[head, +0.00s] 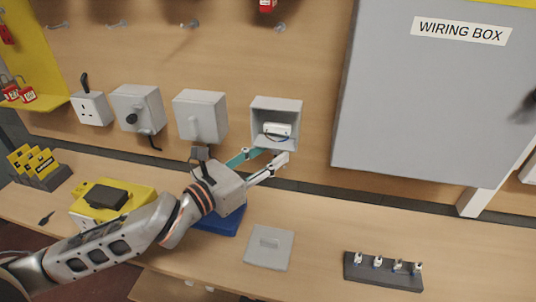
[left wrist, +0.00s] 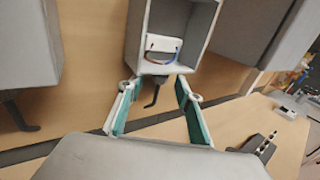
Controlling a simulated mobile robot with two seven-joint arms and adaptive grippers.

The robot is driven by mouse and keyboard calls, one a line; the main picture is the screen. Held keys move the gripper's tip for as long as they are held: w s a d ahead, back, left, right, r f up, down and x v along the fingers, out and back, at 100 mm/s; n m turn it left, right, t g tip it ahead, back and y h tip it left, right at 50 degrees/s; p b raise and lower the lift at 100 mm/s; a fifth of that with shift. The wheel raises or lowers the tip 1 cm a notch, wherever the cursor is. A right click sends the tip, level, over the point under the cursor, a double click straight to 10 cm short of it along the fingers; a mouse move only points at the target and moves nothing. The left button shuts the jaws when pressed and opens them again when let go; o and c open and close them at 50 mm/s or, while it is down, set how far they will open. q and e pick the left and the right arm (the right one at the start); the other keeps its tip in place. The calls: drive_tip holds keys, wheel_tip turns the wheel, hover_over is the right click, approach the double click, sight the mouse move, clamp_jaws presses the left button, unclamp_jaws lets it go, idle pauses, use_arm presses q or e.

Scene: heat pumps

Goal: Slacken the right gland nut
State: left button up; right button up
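An open grey box (head: 276,120) with a white block inside is mounted on the wall board; it also shows in the left wrist view (left wrist: 140,35). Under it, in the left wrist view, a dark gland with a short bent black cable (left wrist: 154,88) hangs down. I cannot make out the nut itself. In the head view this gland is hidden. My left gripper (head: 268,158) is just below the open box, with its fingers apart and empty. In the left wrist view the fingers (left wrist: 155,95) stand either side of the cable, apparently without touching it. My right gripper is out of view.
Closed grey boxes (head: 200,117) (head: 138,109) are on the board to the left, and a large wiring box (head: 425,100) to the right. On the bench lie a grey lid (head: 269,247), a dark rack (head: 383,272) and a yellow case (head: 133,199).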

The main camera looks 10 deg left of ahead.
use_arm(q)
drive_tip(key=v, duration=0.7)
drive_tip(key=shift+s+a, duration=0.15)
drive_tip(key=shift+s, duration=0.1)
idle(0.4)
